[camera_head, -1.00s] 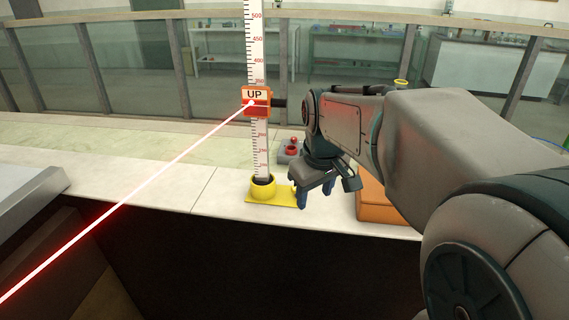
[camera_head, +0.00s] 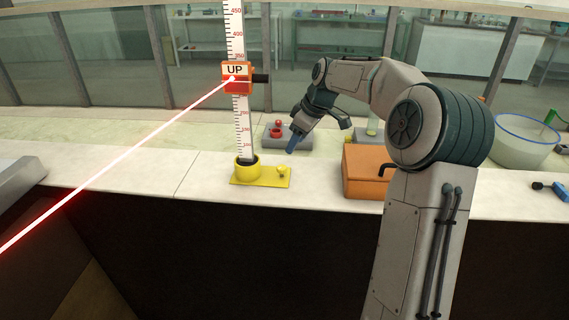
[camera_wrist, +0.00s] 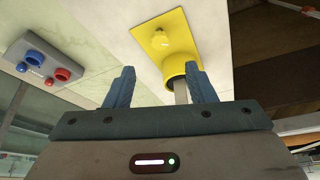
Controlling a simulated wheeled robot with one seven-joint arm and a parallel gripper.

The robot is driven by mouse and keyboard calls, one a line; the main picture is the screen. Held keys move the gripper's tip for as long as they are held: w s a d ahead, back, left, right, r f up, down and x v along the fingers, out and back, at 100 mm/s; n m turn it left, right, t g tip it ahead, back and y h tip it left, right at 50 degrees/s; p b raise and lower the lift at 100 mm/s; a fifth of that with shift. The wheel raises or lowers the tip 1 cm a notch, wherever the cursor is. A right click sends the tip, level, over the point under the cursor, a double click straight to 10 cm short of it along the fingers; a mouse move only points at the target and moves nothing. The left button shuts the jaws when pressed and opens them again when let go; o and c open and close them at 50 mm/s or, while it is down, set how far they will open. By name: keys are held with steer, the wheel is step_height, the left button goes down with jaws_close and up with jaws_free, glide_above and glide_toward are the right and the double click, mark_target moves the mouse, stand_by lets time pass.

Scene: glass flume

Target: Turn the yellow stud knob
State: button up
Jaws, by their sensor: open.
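The yellow stud knob (camera_head: 282,171) stands on the right end of a flat yellow base plate (camera_head: 262,180). A yellow socket (camera_head: 246,169) at the plate's left end holds the upright white scale (camera_head: 242,120). In the wrist view the knob (camera_wrist: 160,39) shows beyond my fingertips, with the socket (camera_wrist: 182,72) nearer and right of it. My gripper (camera_head: 294,146) is above and slightly right of the knob in the head view, apart from it. My gripper (camera_wrist: 162,84) is open, with nothing between its blue fingers that I can make out as held.
An orange slider marked UP (camera_head: 236,78) sits on the scale, with a red beam meeting it. A grey box with red and blue knobs (camera_wrist: 44,62) lies behind. An orange box (camera_head: 367,172) and a glass bowl (camera_head: 525,140) stand right.

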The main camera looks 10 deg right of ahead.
mark_target(282, 167)
steer(key=x, duration=1)
steer(key=shift+p, duration=0.4)
steer(key=c, duration=1)
